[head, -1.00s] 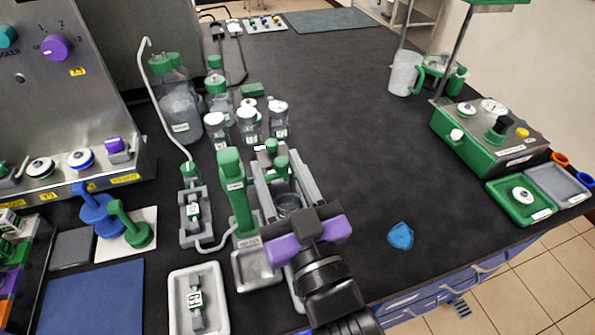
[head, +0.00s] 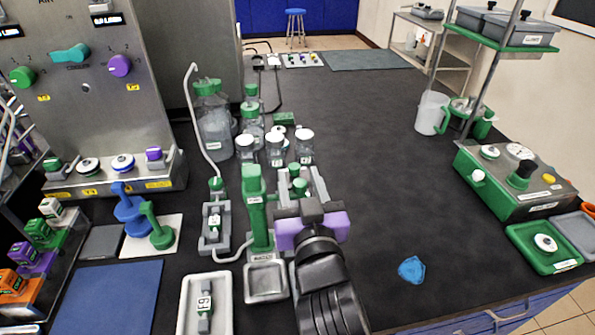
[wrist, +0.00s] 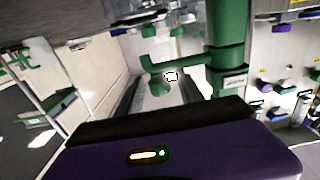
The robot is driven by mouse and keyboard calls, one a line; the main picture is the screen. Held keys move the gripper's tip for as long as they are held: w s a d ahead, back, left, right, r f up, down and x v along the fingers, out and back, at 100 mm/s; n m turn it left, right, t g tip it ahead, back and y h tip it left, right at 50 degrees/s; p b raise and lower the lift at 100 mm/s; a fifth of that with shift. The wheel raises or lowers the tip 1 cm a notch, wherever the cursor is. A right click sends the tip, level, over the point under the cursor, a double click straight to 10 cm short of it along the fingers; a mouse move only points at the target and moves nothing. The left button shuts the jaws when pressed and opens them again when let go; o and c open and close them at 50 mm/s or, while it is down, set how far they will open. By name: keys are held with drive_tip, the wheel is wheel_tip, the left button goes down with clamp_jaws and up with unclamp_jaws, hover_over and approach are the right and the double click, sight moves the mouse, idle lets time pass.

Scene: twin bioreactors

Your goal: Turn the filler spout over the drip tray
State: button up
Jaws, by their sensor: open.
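The filler is a green upright post (head: 257,208) with a square grey drip tray (head: 266,296) at its foot. Its green spout (head: 298,182) sticks out on the right side of the post, away from above the tray. In the wrist view the green post (wrist: 228,60) stands at right, and the spout (wrist: 160,84) ends in a short downturned tip. My gripper (head: 302,188), with purple and black body, is right of the post. Its grey fingers are open, one on each side of the spout. I cannot tell whether they touch it.
Jars with white lids (head: 275,150) and bottles (head: 214,135) stand behind the filler. A small pump-like unit (head: 214,222) with tubing stands at left, and a white tray (head: 206,305) in front. A blue piece (head: 411,269) lies at right, where the black bench is mostly clear.

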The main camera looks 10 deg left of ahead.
drive_tip(key=shift+x, duration=1.15)
clamp_jaws()
idle(0.6)
